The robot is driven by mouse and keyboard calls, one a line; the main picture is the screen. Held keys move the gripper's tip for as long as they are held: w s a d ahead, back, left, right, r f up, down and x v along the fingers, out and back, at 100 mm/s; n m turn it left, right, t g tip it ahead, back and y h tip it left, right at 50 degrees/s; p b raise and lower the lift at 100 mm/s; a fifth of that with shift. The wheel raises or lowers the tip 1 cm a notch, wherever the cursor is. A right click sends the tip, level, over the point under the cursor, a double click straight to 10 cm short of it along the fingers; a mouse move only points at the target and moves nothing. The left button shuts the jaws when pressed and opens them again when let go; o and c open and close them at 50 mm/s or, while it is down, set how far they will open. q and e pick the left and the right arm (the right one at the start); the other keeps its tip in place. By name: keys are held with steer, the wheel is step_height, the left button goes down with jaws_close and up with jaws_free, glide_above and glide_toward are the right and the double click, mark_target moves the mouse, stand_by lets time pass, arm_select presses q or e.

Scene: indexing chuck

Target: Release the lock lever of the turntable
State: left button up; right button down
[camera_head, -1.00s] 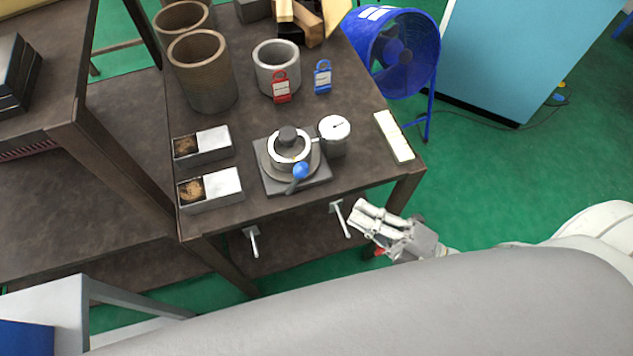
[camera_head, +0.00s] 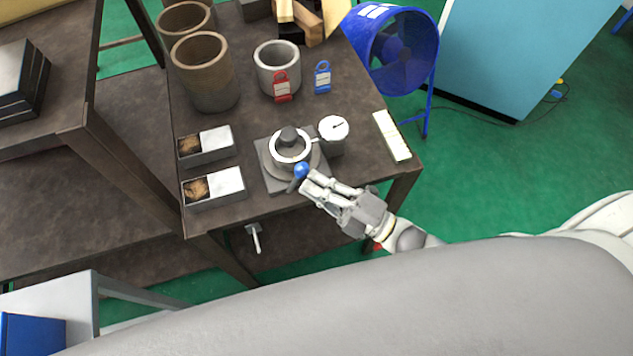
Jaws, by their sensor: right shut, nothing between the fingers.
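The turntable (camera_head: 272,178) is a grey square base with a round chuck on top, near the front of the dark table. Its lock lever (camera_head: 301,172) has a blue ball knob and points toward the table's front edge. My right gripper (camera_head: 306,183) is shut and empty. Its fingertips are right beside the blue knob, on its front right side; I cannot tell whether they touch it. The fingers hide part of the base's right corner. My left gripper is not in view.
Two metal boxes (camera_head: 222,184) are to the left. A pale bar (camera_head: 392,136) lies at the right edge.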

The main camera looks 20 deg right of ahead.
steer(key=a+n+g+h+p, duration=0.1)
steer(key=a+p, duration=0.1)
steer(key=p, duration=0.1)
steer(key=a+r+n+g+h+p, duration=0.1)
steer(key=n+p, duration=0.1)
steer(key=p, duration=0.2)
steer(key=a+n+g+h+p, duration=0.1)
steer(key=a+p, duration=0.1)
steer(key=p, duration=0.1)
steer(key=shift+s+a+r+n+g+p, duration=0.1)
steer(key=shift+a+r+n+g+p, duration=0.2)
steer(key=shift+a+n+p, duration=0.1)
steer(key=shift+d, duration=0.15)
